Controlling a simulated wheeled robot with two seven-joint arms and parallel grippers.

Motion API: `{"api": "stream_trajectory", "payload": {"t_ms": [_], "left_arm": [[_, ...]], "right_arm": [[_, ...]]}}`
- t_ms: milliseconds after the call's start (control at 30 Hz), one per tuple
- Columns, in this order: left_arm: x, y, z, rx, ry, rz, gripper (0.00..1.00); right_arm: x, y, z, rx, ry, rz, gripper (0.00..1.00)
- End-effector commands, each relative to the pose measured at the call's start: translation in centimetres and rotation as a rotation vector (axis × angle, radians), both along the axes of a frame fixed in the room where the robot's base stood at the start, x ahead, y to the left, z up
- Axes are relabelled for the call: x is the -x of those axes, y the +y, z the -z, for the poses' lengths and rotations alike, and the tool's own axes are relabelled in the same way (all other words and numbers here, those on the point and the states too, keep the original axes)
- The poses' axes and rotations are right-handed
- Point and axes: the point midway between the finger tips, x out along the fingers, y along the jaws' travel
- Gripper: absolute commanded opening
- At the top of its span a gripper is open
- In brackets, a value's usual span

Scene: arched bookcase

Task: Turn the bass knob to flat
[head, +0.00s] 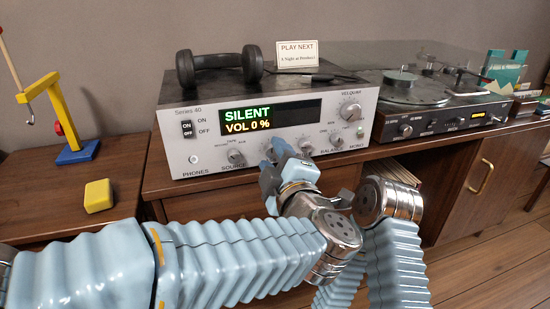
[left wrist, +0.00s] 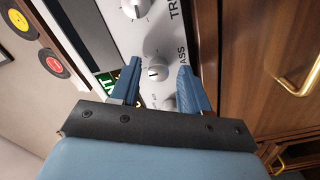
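The silver amplifier (head: 200,115) stands on the wooden cabinet, its display reading "SILENT VOL 0 %". The bass knob (left wrist: 157,71) is a small round pale knob, with part of its label showing beside it in the left wrist view. Its pointer setting is too small to read surely. My left gripper (left wrist: 159,68) is open, with one blue finger on each side of the bass knob and visible gaps between. My right gripper is not in view.
The source knob (head: 235,156) is left of my gripper; the treble knob (head: 305,145) and balance knob (head: 335,139) are close on its right. A turntable (head: 420,105) stands to the right, a yellow block (head: 98,195) to the left.

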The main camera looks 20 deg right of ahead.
Motion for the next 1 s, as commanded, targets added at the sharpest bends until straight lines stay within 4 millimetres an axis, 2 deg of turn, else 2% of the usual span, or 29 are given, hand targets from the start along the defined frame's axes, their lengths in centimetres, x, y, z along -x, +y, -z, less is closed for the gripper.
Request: {"api": "stream_trajectory", "payload": {"t_ms": [300, 433, 567, 800, 1000], "left_arm": [[0.1, 0.0, -0.1, 0.001, -0.002, 0.000, 0.50], [1.3, -0.1, -0.2, 0.000, -0.003, 0.003, 0.50], [4.0, -0.2, -0.3, -0.001, -0.003, 0.005, 0.50], [9.9, -0.4, -0.2, 0.000, -0.002, 0.003, 0.50], [13.0, -0.5, -0.1, 0.000, -0.001, 0.002, 0.50]], "right_arm": [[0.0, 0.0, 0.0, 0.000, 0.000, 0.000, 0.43], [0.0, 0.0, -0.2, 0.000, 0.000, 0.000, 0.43], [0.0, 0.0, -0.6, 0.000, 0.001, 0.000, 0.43], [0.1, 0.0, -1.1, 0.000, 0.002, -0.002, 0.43], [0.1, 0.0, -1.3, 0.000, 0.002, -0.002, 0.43]]}}
